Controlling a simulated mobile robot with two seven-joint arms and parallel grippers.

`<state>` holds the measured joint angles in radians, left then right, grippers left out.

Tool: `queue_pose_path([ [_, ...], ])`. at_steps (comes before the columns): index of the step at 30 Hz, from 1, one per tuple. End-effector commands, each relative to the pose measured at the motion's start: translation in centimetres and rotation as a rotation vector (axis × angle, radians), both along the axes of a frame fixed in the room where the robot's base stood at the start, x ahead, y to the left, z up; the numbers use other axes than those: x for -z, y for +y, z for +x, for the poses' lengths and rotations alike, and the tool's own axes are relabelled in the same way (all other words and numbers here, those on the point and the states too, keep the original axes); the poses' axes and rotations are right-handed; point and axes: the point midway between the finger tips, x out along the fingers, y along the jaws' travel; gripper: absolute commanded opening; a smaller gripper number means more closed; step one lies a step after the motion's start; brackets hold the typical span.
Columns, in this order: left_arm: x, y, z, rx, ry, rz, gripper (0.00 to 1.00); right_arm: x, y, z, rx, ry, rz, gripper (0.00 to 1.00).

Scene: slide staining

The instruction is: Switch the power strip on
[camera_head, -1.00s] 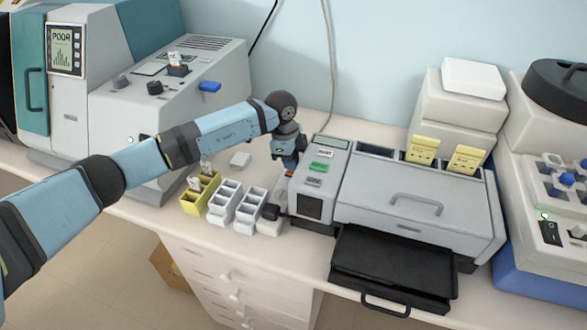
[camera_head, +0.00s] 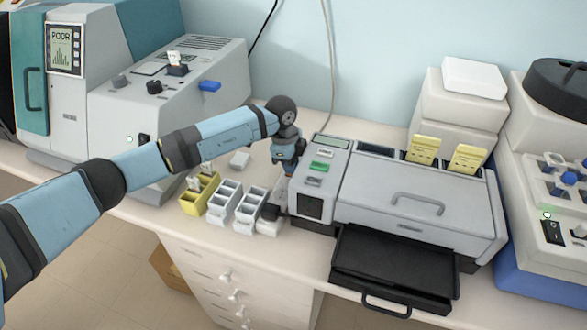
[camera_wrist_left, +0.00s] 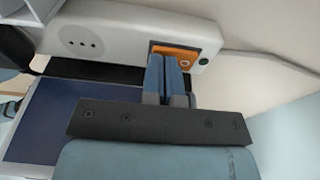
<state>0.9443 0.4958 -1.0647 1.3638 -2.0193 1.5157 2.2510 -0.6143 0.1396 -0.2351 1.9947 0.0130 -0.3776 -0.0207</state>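The power strip (camera_wrist_left: 135,32) is a pale bar across the top of the left wrist view, with a socket of dark holes (camera_wrist_left: 80,43). An orange switch (camera_wrist_left: 188,52) sits near its right end beside a small green lamp (camera_wrist_left: 204,62). My left gripper (camera_wrist_left: 167,62) is shut and empty, its blue fingers together over the switch and hiding part of it. I cannot tell whether they touch it. In the head view the left gripper (camera_head: 285,172) points down just left of the grey machine, and the strip's near end (camera_head: 268,228) shows with a black plug (camera_head: 270,212).
The grey machine (camera_head: 420,215) with a black tray (camera_head: 395,270) stands close to the right. White racks (camera_head: 225,203) and a yellow rack (camera_head: 198,198) stand to the left of the strip. A small pale block (camera_head: 240,159) lies behind them.

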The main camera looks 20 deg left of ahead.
Motion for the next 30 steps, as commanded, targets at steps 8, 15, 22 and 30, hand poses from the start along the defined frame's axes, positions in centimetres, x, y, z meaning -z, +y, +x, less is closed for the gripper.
queue_pose_path([
  [8, -0.5, 0.0, 0.0, 0.0, 0.0, 0.0, 0.0, -0.4, 0.0, 0.0, 0.0, 0.0, 0.0, 0.67],
  [15, -2.4, 0.0, 0.0, 0.001, 0.0, 0.001, 0.0, -2.0, 0.0, 0.0, 0.0, 0.0, 0.0, 0.67],
  [22, -4.3, 0.0, 0.0, 0.0, -0.001, 0.0, 0.0, -3.4, 0.0, 0.0, 0.0, 0.001, 0.0, 0.67],
  [30, -6.4, 0.0, 0.0, 0.0, -0.001, 0.0, 0.0, -4.9, 0.0, 0.0, 0.0, 0.001, 0.0, 0.67],
])
